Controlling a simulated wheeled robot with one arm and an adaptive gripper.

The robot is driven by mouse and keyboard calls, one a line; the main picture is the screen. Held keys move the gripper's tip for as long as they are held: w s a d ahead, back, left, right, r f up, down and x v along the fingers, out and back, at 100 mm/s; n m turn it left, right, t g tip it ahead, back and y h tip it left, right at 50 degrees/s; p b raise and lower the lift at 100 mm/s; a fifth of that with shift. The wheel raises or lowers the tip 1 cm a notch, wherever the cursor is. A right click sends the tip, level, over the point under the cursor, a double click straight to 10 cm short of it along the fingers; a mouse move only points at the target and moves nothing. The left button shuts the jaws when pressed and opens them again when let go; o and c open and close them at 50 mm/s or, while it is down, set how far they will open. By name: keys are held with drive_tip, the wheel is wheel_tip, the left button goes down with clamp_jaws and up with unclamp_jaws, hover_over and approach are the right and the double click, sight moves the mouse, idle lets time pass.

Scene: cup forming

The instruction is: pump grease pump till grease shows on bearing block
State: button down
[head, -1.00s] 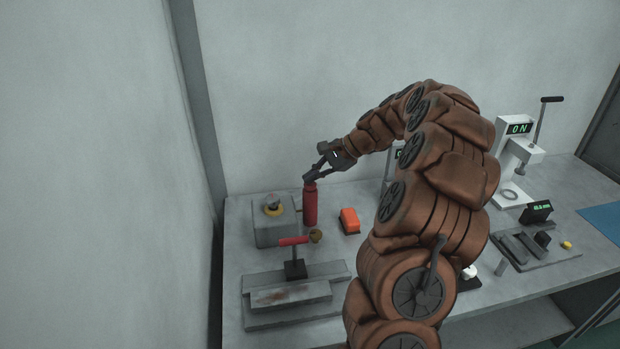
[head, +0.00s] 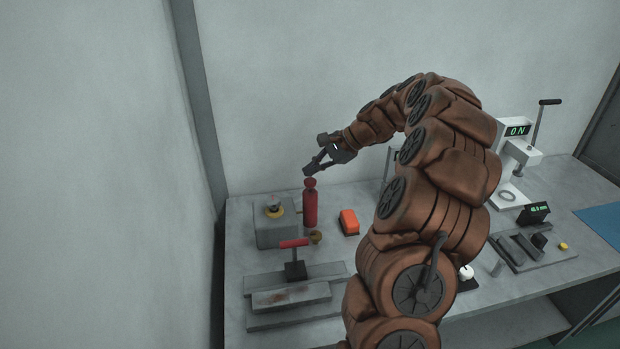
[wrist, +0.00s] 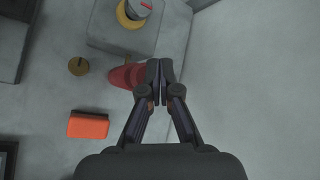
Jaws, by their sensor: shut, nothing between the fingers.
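The red grease pump (head: 310,208) stands upright on the bench, with its round red knob (head: 310,183) raised on top. The pump also shows in the wrist view (wrist: 123,78), partly behind my fingertips. To its left is a grey block (head: 277,236), probably the bearing block, with a yellow ring (head: 274,211) around a grey cap on top. The block and ring also show in the wrist view. I cannot tell whether any of the yellow is grease. My gripper (head: 308,171) is shut and empty, just above the knob; its fingertips (wrist: 158,70) meet in the wrist view.
An orange box (head: 349,221) stands right of the pump, and a small brass piece (head: 316,237) in front. A red-handled fixture (head: 294,262) is at the front left. A white press (head: 515,160) stands far right. The wall is close behind.

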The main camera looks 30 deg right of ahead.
sight(312, 180)
drive_tip(key=shift+r, duration=0.1)
drive_tip(key=shift+r+p, duration=1.4)
drive_tip(key=shift+r, duration=1)
